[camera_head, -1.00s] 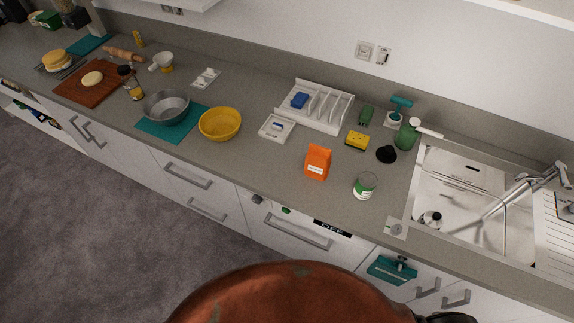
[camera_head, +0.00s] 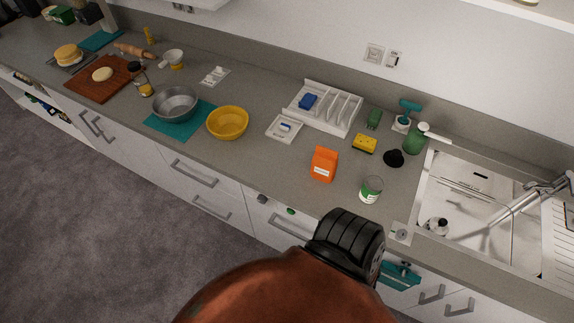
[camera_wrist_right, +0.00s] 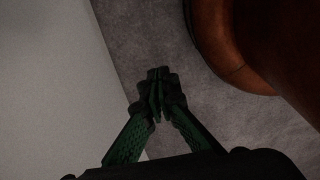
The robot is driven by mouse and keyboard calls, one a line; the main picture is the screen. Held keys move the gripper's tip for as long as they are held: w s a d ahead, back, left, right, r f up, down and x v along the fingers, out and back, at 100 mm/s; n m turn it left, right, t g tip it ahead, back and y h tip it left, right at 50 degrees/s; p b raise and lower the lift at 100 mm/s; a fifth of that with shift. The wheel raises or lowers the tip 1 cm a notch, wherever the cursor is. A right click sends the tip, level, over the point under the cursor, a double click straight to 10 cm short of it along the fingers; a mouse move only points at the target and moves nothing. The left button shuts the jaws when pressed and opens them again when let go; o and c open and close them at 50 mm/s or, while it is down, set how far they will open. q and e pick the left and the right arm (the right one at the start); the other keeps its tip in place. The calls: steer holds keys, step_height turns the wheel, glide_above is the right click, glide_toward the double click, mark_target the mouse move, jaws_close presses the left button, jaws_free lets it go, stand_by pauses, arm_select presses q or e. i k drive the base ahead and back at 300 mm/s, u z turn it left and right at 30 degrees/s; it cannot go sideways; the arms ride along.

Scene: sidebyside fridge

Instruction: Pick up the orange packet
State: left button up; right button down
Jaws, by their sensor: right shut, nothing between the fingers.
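The orange packet (camera_head: 324,164) stands upright on the grey counter (camera_head: 262,170) in the head view, with a white label on its front. It stands left of a green and white can (camera_head: 371,189). My right gripper (camera_wrist_right: 157,84) shows in the right wrist view with its green fingers together and nothing between them. Below it are the grey floor and a pale surface at the left; the packet is not in that view. My left gripper is in neither view.
Close to the packet are a yellow sponge (camera_head: 365,143), a black object (camera_head: 394,158) and a white rack (camera_head: 344,120). A yellow bowl (camera_head: 228,136) stands to the left, the sink (camera_head: 462,205) to the right. My own arm covers part of the drawers below the counter.

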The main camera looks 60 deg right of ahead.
mark_target(324, 163)
steer(key=u, duration=0.1)
steer(key=k, duration=1.85)
steer(key=z, duration=2.25)
